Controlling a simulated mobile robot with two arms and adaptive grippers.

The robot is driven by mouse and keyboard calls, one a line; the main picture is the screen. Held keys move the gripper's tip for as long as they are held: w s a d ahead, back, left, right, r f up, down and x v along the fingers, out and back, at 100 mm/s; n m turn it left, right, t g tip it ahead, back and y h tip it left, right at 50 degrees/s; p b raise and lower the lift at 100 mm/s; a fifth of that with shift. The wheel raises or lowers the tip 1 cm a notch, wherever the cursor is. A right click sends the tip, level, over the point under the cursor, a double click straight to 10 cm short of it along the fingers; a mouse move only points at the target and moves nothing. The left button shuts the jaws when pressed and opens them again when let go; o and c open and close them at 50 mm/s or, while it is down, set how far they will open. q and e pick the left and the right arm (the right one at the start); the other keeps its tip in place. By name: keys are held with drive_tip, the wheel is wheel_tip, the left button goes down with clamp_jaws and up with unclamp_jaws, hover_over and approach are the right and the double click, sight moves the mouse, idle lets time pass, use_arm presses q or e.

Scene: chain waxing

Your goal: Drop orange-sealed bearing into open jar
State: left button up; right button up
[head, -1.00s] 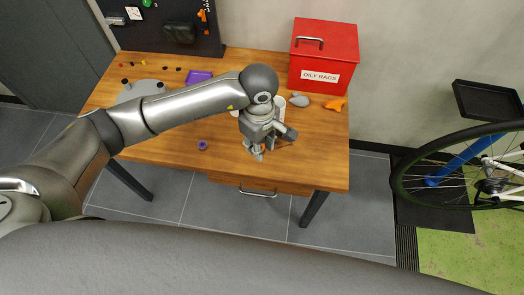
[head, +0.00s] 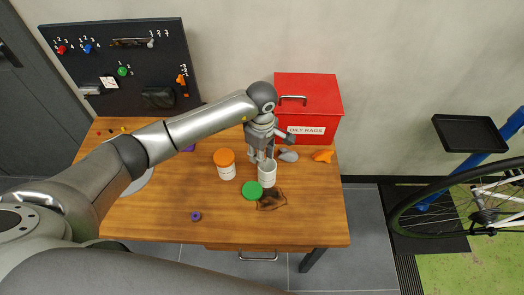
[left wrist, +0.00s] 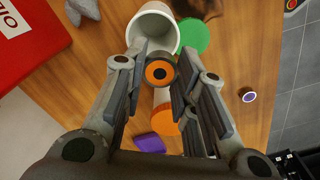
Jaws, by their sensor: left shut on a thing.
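The orange-sealed bearing (left wrist: 160,72), a dark ring with an orange face, is held between the fingertips of my left gripper (left wrist: 160,78). In the head view my left gripper (head: 261,156) points down just behind and above the open jar (head: 268,174), and the bearing cannot be made out there. The open jar is white, upright and without its lid. In the left wrist view the jar (left wrist: 152,30) shows right beside the bearing, which overlaps the edge of its rim in the picture. My right gripper is not in view.
A green lid (head: 252,190) lies beside the jar, near a dark brown patch (head: 271,200). An orange-lidded jar (head: 226,165) stands to the left. A purple-sealed bearing (head: 196,216) lies near the front edge. The red oily-rags box (head: 308,105) stands behind.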

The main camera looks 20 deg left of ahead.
use_arm(q)
drive_tip(key=shift+w+f+b, duration=0.1)
drive_tip(key=shift+f+b, duration=0.5)
drive_tip(key=shift+f, duration=0.95)
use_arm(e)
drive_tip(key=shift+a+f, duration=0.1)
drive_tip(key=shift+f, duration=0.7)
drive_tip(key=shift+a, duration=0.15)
use_arm(q)
drive_tip(key=o, duration=1.1)
drive_tip(key=shift+r, duration=0.15)
wheel_tip(320, 180, up, 12)
drive_tip(key=shift+f, duration=0.1)
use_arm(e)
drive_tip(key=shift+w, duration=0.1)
